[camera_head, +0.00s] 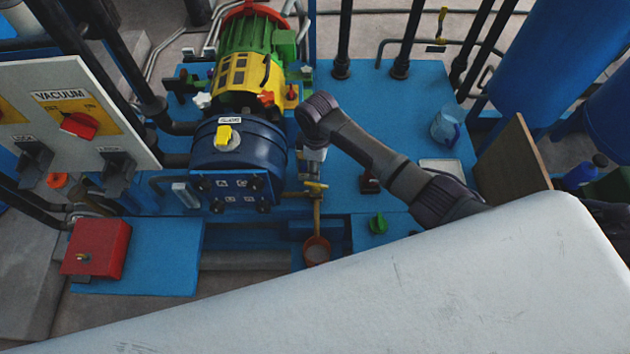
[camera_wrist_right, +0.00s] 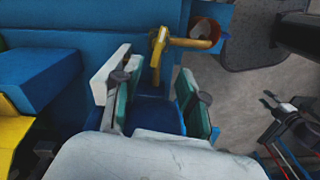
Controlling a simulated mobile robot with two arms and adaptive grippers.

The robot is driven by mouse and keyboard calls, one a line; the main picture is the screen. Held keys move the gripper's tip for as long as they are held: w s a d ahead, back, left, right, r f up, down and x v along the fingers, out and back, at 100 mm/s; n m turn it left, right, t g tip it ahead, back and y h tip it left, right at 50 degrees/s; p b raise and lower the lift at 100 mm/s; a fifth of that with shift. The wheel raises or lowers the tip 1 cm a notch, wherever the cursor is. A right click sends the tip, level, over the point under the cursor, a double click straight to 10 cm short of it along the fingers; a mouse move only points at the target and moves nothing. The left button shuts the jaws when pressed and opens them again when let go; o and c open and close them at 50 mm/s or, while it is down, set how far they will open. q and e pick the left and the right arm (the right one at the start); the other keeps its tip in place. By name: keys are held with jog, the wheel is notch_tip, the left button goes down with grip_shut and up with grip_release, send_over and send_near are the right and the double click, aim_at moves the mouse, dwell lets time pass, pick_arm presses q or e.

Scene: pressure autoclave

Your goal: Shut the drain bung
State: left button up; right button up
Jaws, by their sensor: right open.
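A yellow drain valve (camera_head: 316,187), the likely drain bung, sits at the front right of the dark blue vessel (camera_head: 232,150). Its handle lies across its pipe, which runs to an orange cup (camera_head: 317,250). In the right wrist view the yellow handle (camera_wrist_right: 158,48) shows just beyond my right gripper (camera_wrist_right: 155,78), between the lines of its two green-padded fingers. The jaws are open and empty. In the head view my right gripper (camera_head: 312,166) points down just behind the valve, its fingertips partly unclear. I cannot tell whether it touches the handle. My left gripper is not in view.
A grey panel (camera_head: 75,105) with a red knob and a red box (camera_head: 95,250) stand at the left. A green knob (camera_head: 378,223) lies right of the cup. A green and yellow motor (camera_head: 245,65) is behind the vessel. Blue deck (camera_head: 430,120) is partly clear at right.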

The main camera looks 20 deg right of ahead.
aim_at(316, 185)
notch_tip(316, 185, down, 10)
jog(key=shift+w+f+b, duration=0.15)
jog(key=shift+b, duration=0.25)
grip_shut()
